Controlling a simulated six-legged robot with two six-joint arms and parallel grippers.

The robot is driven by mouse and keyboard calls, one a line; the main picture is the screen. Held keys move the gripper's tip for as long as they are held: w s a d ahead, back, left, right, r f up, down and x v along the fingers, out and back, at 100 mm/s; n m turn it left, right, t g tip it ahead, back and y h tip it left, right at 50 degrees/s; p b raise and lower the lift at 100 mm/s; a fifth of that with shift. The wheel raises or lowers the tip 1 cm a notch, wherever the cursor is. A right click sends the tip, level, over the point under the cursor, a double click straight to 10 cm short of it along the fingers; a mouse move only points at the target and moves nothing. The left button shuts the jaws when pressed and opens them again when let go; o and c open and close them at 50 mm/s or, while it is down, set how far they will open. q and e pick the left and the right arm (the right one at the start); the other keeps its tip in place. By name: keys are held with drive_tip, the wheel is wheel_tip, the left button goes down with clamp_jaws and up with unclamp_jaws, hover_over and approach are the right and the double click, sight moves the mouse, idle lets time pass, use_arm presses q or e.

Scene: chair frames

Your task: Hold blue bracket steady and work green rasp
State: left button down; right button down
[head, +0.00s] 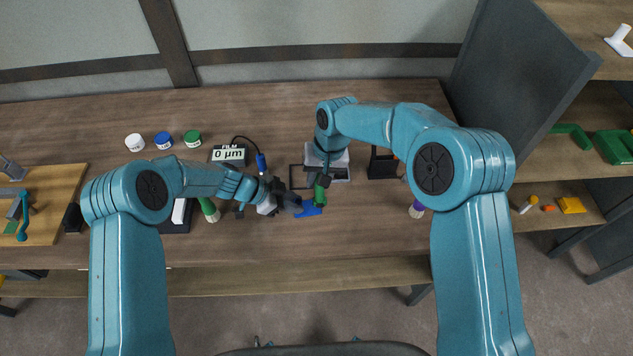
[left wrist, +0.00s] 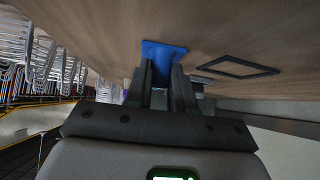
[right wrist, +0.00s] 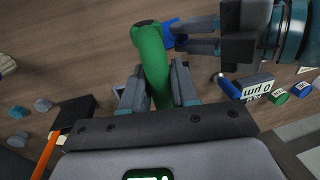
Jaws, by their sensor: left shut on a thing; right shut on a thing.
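The blue bracket (head: 307,210) is at the middle of the workbench in the head view. My left gripper (head: 294,204) comes from the left and is shut on it; the left wrist view shows the bracket (left wrist: 163,51) between its fingertips. My right gripper (head: 321,179) is shut on the green rasp (head: 320,194), just above the bracket in the picture. In the right wrist view the green handle (right wrist: 150,55) runs between the fingers, and its dark end is close to the bracket (right wrist: 171,37). I cannot tell whether the rasp touches the bracket.
A gauge box reading 0 µm (head: 229,154) stands behind my left arm. Several lidded jars (head: 163,140) stand at the back left. A black rectangular outline (left wrist: 238,67) is on the bench near the bracket. A grey partition (head: 510,75) bounds the right side. The front middle bench is clear.

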drive_tip(key=n, duration=0.2)
drive_tip(key=w+n, duration=0.1)
drive_tip(key=n, duration=0.1)
drive_tip(key=shift+a+r+n+g, duration=0.1)
drive_tip(key=shift+a+n+g, duration=0.1)
drive_tip(key=shift+n+g, duration=0.2)
drive_tip(key=n, duration=0.3)
drive_tip(key=shift+w+a+f+n+g+h, duration=0.25)
drive_tip(key=shift+w+n+g+h, duration=0.05)
drive_tip(key=shift+w, duration=0.05)
drive_tip(key=shift+w+a+f, duration=0.15)
drive_tip(key=shift+w+f, duration=0.05)
drive_tip(key=shift+f, duration=0.35)
drive_tip(key=shift+w+a+f, duration=0.1)
drive_tip(key=shift+w+f, duration=0.05)
drive_tip(key=shift+f, duration=0.4)
drive_tip(key=shift+s+f, duration=0.2)
drive_tip(key=shift+f, duration=1.85)
drive_tip(key=shift+f, duration=0.8)
drive_tip(key=shift+s+d, duration=0.1)
drive_tip(key=shift+s, duration=0.1)
drive_tip(key=shift+w, duration=0.25)
